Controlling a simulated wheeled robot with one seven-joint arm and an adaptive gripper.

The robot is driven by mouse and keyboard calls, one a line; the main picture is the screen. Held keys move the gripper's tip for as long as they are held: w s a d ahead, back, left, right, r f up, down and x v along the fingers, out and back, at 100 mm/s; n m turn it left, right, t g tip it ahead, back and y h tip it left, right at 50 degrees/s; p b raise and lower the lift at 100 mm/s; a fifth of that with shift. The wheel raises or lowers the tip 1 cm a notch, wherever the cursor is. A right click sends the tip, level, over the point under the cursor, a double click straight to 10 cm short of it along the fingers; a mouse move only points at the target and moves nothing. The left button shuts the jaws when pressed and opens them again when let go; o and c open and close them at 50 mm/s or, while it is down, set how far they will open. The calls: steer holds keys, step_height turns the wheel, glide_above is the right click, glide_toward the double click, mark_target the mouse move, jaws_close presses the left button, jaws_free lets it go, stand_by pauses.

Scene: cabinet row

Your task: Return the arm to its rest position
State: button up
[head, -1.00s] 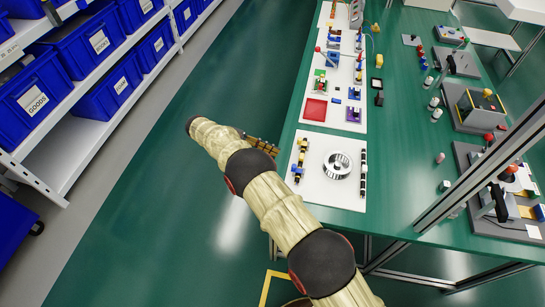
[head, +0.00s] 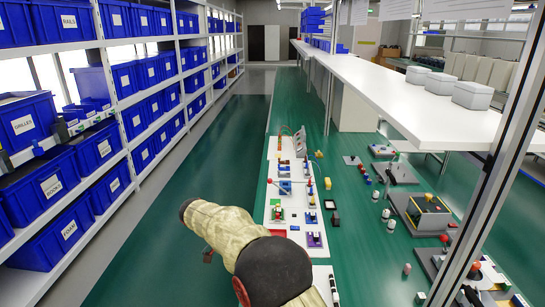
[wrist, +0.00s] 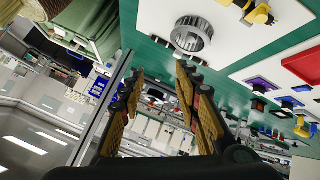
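My arm (head: 225,232), in a cream padded sleeve with dark joints, reaches in from the bottom of the head view. In the head view the gripper is mostly hidden behind the arm.
The green workbench (head: 350,240) is on the right, with white boards (head: 277,212) and small parts. A white shelf (head: 430,95) hangs above it. Racks of blue bins (head: 48,187) stand on the left. The aisle floor (head: 225,130) between is clear. A silver ringed part (wrist: 192,34) shows in the wrist view.

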steer(key=s+d+r+n+t+y, duration=0.2)
steer(key=s+d+r+n+y, duration=0.4)
steer(key=s+d+r, duration=0.8)
steer(key=s+d+f+n+t+y, duration=0.1)
steer(key=s+d+n+t+y, duration=0.2)
steer(key=s, duration=1.3)
steer(key=d+n+t, duration=0.2)
steer(key=d+n, duration=0.2)
steer(key=shift+s+f, duration=0.15)
steer(key=shift+f, duration=0.05)
steer(key=shift+d, duration=0.1)
